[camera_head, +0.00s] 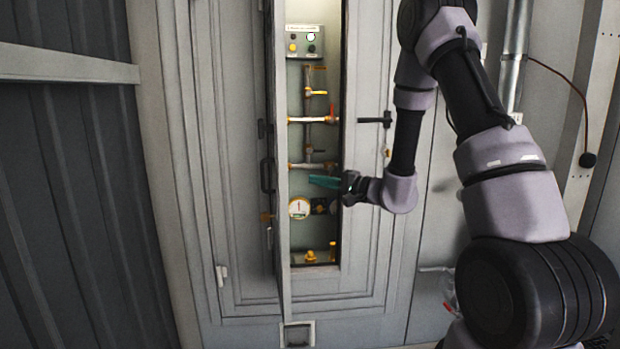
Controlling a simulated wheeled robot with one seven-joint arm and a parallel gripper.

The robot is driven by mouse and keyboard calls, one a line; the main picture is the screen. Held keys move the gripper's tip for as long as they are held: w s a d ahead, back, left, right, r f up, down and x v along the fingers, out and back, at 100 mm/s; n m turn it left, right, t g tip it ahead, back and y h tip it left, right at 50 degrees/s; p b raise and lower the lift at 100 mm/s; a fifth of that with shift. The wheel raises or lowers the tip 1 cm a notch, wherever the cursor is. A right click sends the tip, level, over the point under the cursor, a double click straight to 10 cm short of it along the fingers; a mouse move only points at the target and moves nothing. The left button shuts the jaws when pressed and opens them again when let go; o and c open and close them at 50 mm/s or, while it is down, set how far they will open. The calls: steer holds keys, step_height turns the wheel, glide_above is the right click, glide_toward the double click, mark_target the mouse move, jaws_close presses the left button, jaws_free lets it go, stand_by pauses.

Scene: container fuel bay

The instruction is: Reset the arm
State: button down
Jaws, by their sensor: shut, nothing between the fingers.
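My arm reaches in from the right, bent down at the elbow. My gripper (324,182) is a small teal and black jaw pointing left, in front of the open cabinet's (338,225) lower middle. It is shut with nothing visible in it. It appears between the lower yellow pipe (305,166) and the round white gauge (299,208). I cannot tell how deep it is inside the opening or whether it touches anything. The gripper and wrist hide part of the cabinet's right edge.
The narrow cabinet door (281,120) stands open on the left. Inside are a control box (304,42) with a lit button, a red-handled valve (331,113) and yellow fittings (310,256) at the bottom. A black handle (374,120) sticks out right of the opening.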

steer(key=s+a+r+n+g+h, duration=0.1)
steer(key=s+r+n+g, duration=0.3)
steer(key=s, duration=0.7)
steer(key=s+a+r+n+g, duration=0.1)
steer(key=s+r+n+g, duration=0.1)
steer(key=s+r+g, duration=0.65)
steer(key=s+d+r+m+t+h, duration=0.1)
steer(key=s+d+t+h, duration=0.3)
steer(key=d, duration=0.4)
steer(key=s+d+r+m+t+h, duration=0.1)
steer(key=s+d+r+t+h, duration=0.2)
steer(key=d+h, duration=0.4)
steer(key=shift+s+d+t, duration=0.6)
steer(key=shift+s+t, duration=0.05)
steer(key=shift+s, duration=0.45)
